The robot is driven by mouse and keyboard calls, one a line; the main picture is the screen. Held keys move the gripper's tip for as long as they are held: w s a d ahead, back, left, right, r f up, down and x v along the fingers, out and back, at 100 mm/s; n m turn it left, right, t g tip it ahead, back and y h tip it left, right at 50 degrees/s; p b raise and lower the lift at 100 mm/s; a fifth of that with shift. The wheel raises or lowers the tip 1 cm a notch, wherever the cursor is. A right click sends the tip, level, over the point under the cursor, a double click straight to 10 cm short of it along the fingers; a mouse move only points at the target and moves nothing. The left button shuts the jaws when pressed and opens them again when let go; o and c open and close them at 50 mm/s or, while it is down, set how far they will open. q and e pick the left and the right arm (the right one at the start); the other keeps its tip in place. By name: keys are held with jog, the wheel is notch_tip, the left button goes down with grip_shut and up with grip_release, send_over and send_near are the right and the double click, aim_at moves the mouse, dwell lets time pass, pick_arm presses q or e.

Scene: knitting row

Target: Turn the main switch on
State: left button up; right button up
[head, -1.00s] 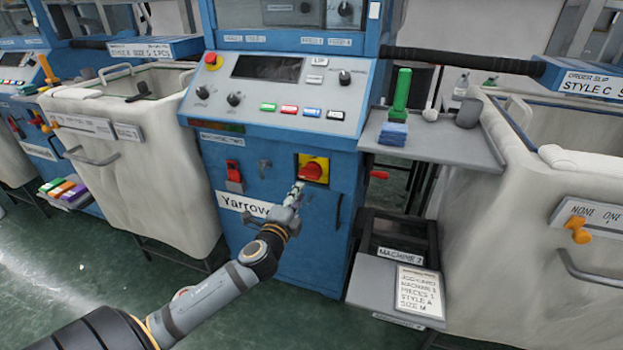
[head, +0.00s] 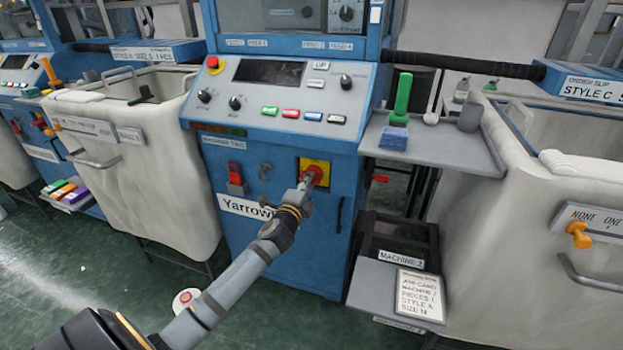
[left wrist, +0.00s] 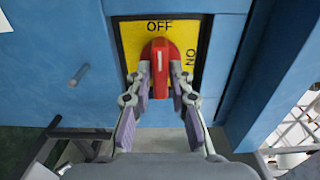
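The main switch is a red handle (left wrist: 162,65) on a yellow plate (left wrist: 200,25), on the blue machine front above the "Yarrow" label. In the left wrist view the handle points up at the word OFF, and ON is lettered sideways at the right. In the head view the red handle (head: 317,172) is partly covered by my left gripper (head: 306,182). In the left wrist view my left gripper (left wrist: 161,92) is open, its fingers on either side of the handle's lower part. I cannot tell whether they touch it. My right gripper is out of view.
A red switch (head: 235,180) and a small grey lever (head: 265,170) are left of the plate. A dark vertical door handle (head: 339,215) is to its lower right. The control panel (head: 280,95) slopes above. A grey shelf (head: 450,148) juts out at the right.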

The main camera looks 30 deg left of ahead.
pick_arm(q)
grip_shut()
jog(key=shift+r+m+p, duration=0.1)
jog(key=shift+m+p, duration=0.3)
jog(key=shift+p, duration=0.1)
jog(key=shift+m+p, duration=0.75)
jog(key=shift+m, duration=0.15)
jog(key=shift+m+p, duration=0.5)
jog(key=shift+m, duration=0.3)
